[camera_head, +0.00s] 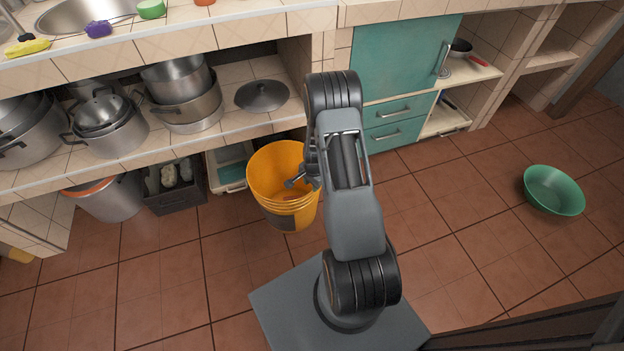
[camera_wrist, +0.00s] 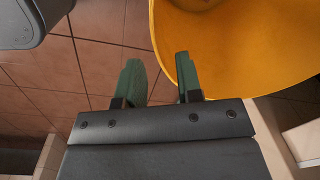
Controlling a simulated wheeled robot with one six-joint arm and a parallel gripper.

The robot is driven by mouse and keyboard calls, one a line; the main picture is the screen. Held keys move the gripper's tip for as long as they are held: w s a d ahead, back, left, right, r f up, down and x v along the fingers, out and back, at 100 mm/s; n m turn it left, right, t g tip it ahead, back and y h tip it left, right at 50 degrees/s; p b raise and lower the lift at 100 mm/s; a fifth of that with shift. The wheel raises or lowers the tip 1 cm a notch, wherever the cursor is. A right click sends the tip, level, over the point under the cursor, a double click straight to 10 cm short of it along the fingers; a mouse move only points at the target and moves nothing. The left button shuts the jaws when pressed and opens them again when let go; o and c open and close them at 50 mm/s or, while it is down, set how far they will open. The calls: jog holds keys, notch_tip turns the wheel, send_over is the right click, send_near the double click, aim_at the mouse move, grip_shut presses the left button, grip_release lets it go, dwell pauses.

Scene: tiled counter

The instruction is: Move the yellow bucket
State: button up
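The yellow bucket (camera_head: 262,170) stands upright on the tiled floor, in front of the counter's lower shelf. My gripper (camera_head: 301,181) is at the bucket's right rim, and one finger shows against the bucket's inside. In the wrist view, the bucket (camera_wrist: 235,50) fills the upper right. My gripper's two green fingers (camera_wrist: 160,80) are spread apart. The right finger overlaps the bucket's edge and the left one is over the floor outside it. Part of the rim lies in the gap. I cannot tell whether either finger touches it. My arm hides part of the bucket's right side.
A grey bucket with an orange rim (camera_head: 112,201), a dark crate (camera_head: 175,197) and a shelf of pots (camera_head: 190,105) are at left. Teal cabinets (camera_head: 400,65) stand behind my arm. A green basin (camera_head: 553,191) sits at far right. Floor (camera_head: 460,215) between is clear.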

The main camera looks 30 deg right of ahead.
aim_at(311, 198)
jog(key=f, duration=0.2)
jog(key=f+b, duration=0.1)
jog(key=f, duration=0.2)
jog(key=f+b, duration=0.1)
jog(key=f, duration=0.2)
jog(key=shift+w+f, duration=0.2)
jog(key=shift+w, duration=0.1)
jog(key=shift+c, duration=0.2)
jog(key=shift+a, duration=0.1)
grip_shut()
